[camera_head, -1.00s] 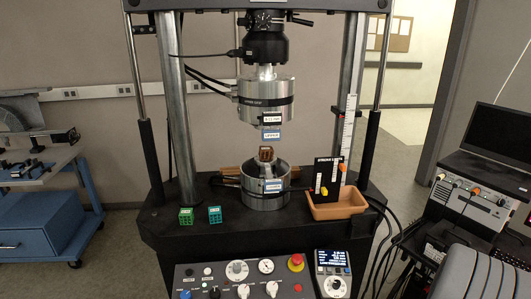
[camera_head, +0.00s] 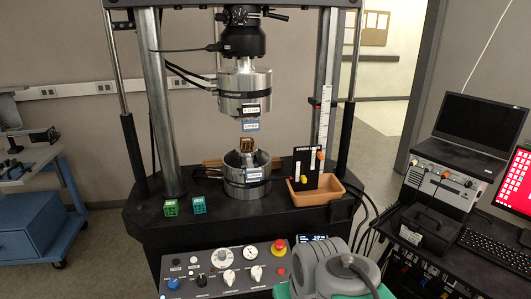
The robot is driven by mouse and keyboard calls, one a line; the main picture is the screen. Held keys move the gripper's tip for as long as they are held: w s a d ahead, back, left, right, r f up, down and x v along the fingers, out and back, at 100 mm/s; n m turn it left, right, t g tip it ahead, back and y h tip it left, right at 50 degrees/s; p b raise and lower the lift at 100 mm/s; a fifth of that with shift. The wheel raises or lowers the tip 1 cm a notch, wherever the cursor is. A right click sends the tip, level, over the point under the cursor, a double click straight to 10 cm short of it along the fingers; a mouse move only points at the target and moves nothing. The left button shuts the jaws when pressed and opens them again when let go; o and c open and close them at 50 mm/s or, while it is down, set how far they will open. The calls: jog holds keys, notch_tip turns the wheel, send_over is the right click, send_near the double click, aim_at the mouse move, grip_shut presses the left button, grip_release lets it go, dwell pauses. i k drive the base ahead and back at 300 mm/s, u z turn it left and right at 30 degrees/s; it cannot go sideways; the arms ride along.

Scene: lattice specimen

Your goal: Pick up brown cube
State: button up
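The brown cube (camera_head: 247,141) is a small lattice block. It stands at the top of the lower silver cylinder (camera_head: 247,181) of the testing machine, below the upper silver cylinder (camera_head: 244,90) and its hanging labels. Grey and green parts of my arm show at the bottom right of the picture, in front of the control panel. The fingers of my gripper are not in view.
A green cube (camera_head: 171,207) and a teal cube (camera_head: 198,205) stand left on the black machine table (camera_head: 140,225). A terracotta tray (camera_head: 318,196) and a black board (camera_head: 305,167) stand right of the lower cylinder. The control panel (camera_head: 215,270) is in front.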

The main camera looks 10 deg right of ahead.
aim_at(247, 144)
jog(key=z, duration=0.5)
jog(key=k, duration=0.2)
jog(key=u, duration=1.6)
jog(key=i, duration=0.85)
jog(key=u, duration=0.25)
